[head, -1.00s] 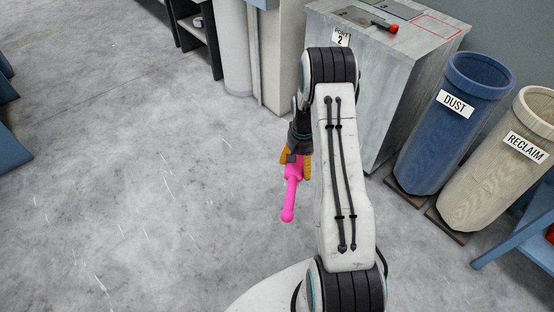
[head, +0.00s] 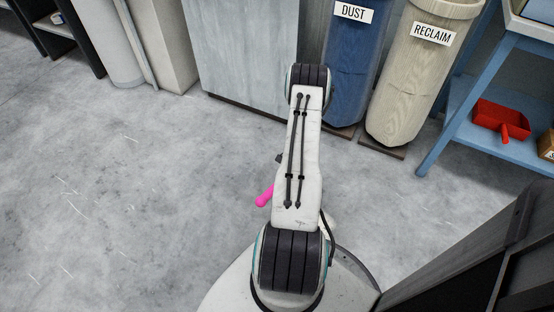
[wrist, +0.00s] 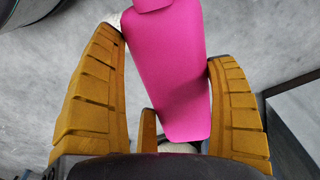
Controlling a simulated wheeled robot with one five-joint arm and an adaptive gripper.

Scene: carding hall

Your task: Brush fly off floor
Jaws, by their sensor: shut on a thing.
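My gripper (wrist: 168,100) is shut on a pink tool (wrist: 165,60), whose smooth pink body lies between the two ochre fingers in the wrist view. In the head view only a rounded pink end shows, left of my arm's lower link; the rest of the tool and the gripper are hidden behind the arm. I cannot make out bristles. Thin pale streaks (head: 66,271) lie on the grey floor at the left; they may be fly or floor marks, I cannot tell which.
A grey cabinet (head: 240,50), a blue DUST bin (head: 350,75) and a cream RECLAIM bin (head: 405,90) stand ahead. A red dustpan (head: 497,118) sits on a blue shelf unit (head: 465,130) at right. A dark post (head: 480,250) is close at lower right. Floor at left is open.

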